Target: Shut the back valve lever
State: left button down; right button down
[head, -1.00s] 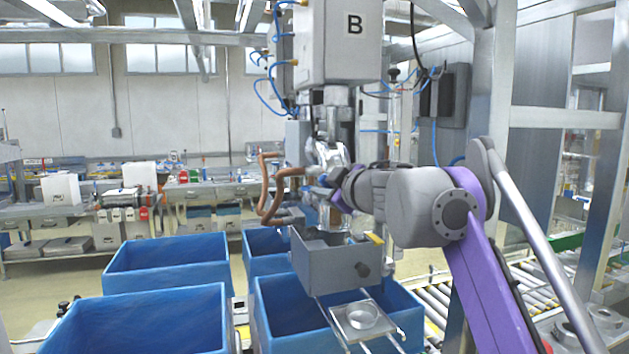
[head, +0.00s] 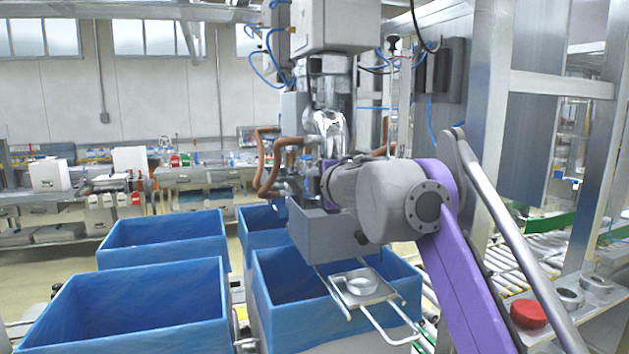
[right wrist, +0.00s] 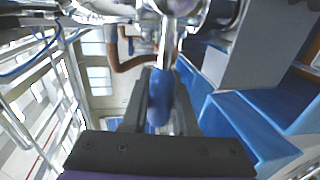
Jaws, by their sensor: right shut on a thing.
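A valve lever with a blue grip (right wrist: 160,97) and a metal stem shows in the right wrist view. My right gripper (right wrist: 160,78) is shut on this blue grip, with a dark finger on each side. The lever leads up to shiny metal valve pipework at the top of that view. In the head view the shiny valve body (head: 327,123) hangs under the grey machine head (head: 335,25). There my right arm hides the lever and most of my right gripper. My left gripper is in neither view.
A grey metal box (head: 322,236) sits below the valve, with a wire-framed tray (head: 378,300) before it. Blue bins (head: 130,310) stand below and to the left. Copper-coloured pipes (head: 268,160) curve beside the valve. A metal frame post (head: 487,130) stands at right.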

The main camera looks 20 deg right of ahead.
jog(key=shift+f, duration=0.2)
dwell(0.4)
jog(key=c, duration=0.7)
grip_release()
jog(key=s, duration=0.3)
jog(key=s+r+b, duration=0.1)
jog(key=s, duration=0.3)
jog(key=s+r, duration=0.1)
jog(key=s, duration=0.2)
jog(key=shift+s+d, duration=0.2)
jog(key=shift+s, duration=0.1)
